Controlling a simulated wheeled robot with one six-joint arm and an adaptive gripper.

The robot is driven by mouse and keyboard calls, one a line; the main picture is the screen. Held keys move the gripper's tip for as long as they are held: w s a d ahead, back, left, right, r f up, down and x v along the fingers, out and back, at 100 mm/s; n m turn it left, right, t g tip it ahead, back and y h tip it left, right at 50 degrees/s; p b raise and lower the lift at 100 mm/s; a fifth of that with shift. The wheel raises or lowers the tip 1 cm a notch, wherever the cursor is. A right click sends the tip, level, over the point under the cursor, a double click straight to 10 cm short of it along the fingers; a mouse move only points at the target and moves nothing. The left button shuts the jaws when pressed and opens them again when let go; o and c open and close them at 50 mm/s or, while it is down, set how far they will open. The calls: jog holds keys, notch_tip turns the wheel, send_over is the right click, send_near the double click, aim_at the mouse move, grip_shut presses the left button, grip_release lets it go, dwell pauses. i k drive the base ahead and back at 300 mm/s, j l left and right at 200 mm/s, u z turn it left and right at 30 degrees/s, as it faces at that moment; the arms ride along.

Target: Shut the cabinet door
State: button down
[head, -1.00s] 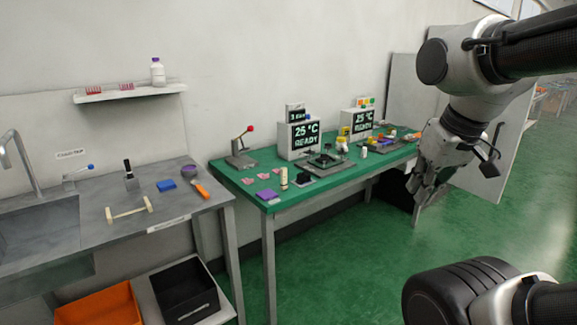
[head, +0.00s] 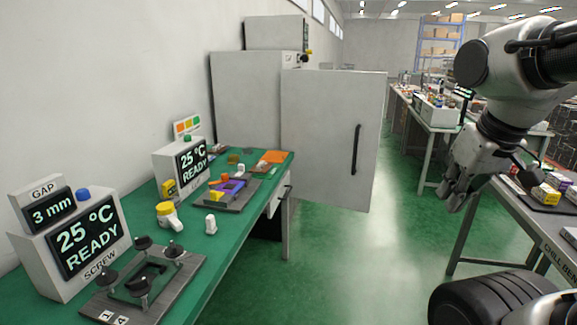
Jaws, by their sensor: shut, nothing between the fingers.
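The cabinet (head: 245,98) is a tall light grey box beyond the far end of the green bench. Its door (head: 325,130) stands open, swung out to the right of the cabinet body, with a dark vertical handle (head: 357,149) near its right edge. My gripper (head: 455,195) is at the right of the head view, nearer to me than the door and apart from it. Its fingers point down and are shut, with nothing in them. The inside of the cabinet is hidden behind the door and the bench.
A green bench (head: 225,222) with display boxes and fixtures runs along the left wall. Another table (head: 510,222) with small items stands at the right, close behind my gripper. Open green floor (head: 370,255) lies between them, up to the door.

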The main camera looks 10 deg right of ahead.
aim_at(331, 120)
jog(key=i+z, duration=0.25)
jog(key=i, duration=0.55)
jog(key=i+j+z, duration=0.1)
jog(key=i+z, duration=0.4)
jog(key=i, duration=0.4)
